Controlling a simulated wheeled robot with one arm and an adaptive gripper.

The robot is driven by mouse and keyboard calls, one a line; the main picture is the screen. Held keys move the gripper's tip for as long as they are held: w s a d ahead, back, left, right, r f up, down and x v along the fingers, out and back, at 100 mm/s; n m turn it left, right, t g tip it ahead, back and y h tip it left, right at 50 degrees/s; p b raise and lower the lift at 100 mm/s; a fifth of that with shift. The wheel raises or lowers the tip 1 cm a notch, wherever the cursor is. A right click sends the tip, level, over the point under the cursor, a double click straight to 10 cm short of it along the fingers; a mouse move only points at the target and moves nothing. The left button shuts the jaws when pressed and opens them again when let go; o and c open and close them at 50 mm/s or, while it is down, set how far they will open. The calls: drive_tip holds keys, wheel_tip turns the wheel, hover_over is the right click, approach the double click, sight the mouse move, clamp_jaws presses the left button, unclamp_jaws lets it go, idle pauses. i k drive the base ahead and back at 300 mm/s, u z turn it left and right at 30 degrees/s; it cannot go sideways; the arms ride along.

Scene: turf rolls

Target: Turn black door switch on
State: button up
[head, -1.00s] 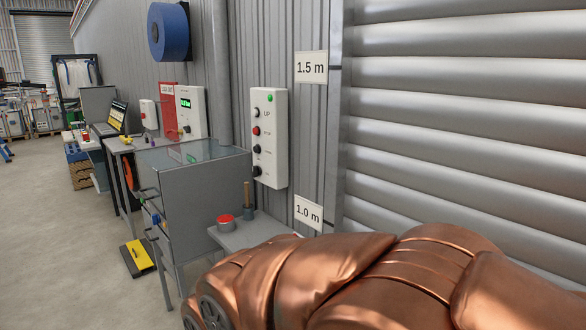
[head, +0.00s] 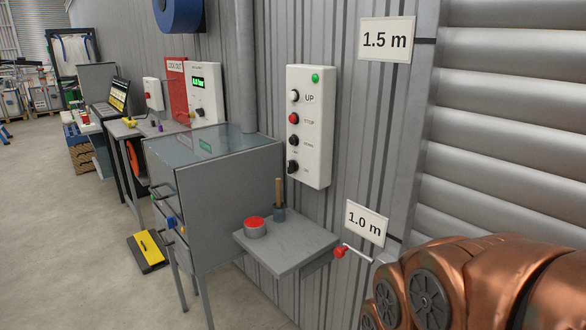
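A white door control panel (head: 318,130) is mounted on the corrugated wall in the head view. From top to bottom it bears a green lamp (head: 315,78), a white button marked UP (head: 294,96), a red button (head: 293,118), a black button (head: 293,141) and, at the bottom, a larger black switch knob (head: 292,167). The knob's setting is too small to read. My copper-coloured arm fills the lower right, well apart from the panel. My gripper is not in view.
Below the panel, a grey shelf (head: 290,254) bears a red-topped can (head: 255,228) and a wooden-handled tool in a cup (head: 279,200). A red-knobbed crank (head: 341,252) sticks out beside it. A grey cabinet (head: 215,190) stands left; open floor lies further left.

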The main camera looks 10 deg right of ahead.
sight(292, 165)
drive_tip(key=u, duration=0.1)
drive_tip(key=k, duration=0.3)
drive_tip(key=u, duration=0.6)
drive_tip(key=i, duration=0.85)
drive_tip(key=u, duration=0.8)
